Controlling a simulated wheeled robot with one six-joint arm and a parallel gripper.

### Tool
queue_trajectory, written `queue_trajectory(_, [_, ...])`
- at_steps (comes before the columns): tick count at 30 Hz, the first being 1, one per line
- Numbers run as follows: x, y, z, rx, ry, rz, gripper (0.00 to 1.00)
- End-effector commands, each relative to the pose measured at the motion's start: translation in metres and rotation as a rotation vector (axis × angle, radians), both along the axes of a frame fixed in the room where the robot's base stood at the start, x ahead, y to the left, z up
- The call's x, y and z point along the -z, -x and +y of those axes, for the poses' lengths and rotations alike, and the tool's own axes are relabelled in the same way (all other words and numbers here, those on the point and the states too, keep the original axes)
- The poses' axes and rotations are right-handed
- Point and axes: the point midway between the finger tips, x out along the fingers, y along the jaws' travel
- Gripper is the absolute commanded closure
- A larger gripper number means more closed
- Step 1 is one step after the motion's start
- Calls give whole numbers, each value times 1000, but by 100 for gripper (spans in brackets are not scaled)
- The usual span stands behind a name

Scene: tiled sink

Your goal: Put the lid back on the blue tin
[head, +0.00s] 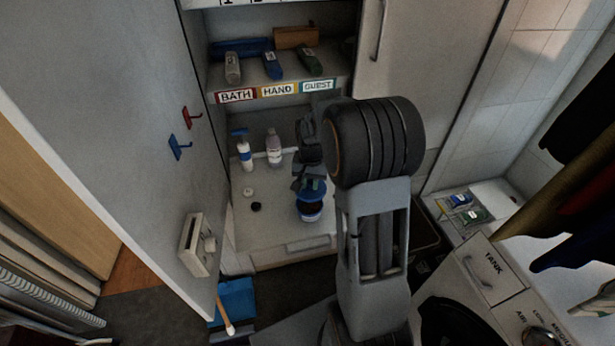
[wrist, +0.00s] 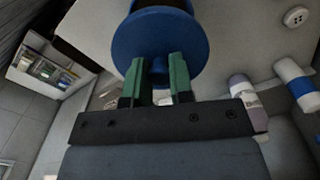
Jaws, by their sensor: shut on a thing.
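My gripper (head: 309,181) is shut on the knob of a round blue lid (head: 314,190). In the wrist view the green fingertips of my gripper (wrist: 159,66) sit on both sides of the knob, and the lid (wrist: 160,38) spreads out beyond them. The blue tin (head: 311,216) stands upright on the pale shelf surface, with its dark opening showing. The lid is above the tin's far side, apart from the near rim; whether it touches the far rim I cannot tell. In the wrist view the lid covers most of the tin.
A blue-and-white pump bottle (head: 244,152) and a clear bottle (head: 274,148) stand behind, to the left. A small white button (head: 248,192) and a black round piece (head: 256,206) lie left of the tin. The open cabinet door (head: 160,100) bounds the left side.

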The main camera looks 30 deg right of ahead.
Motion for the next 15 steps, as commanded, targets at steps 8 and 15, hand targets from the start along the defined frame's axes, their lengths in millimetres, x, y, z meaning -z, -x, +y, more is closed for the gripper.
queue_trajectory(8, [19,0,3,-7,-1,1,100])
queue_trajectory(15, [41,0,2,-5,-1,1,100])
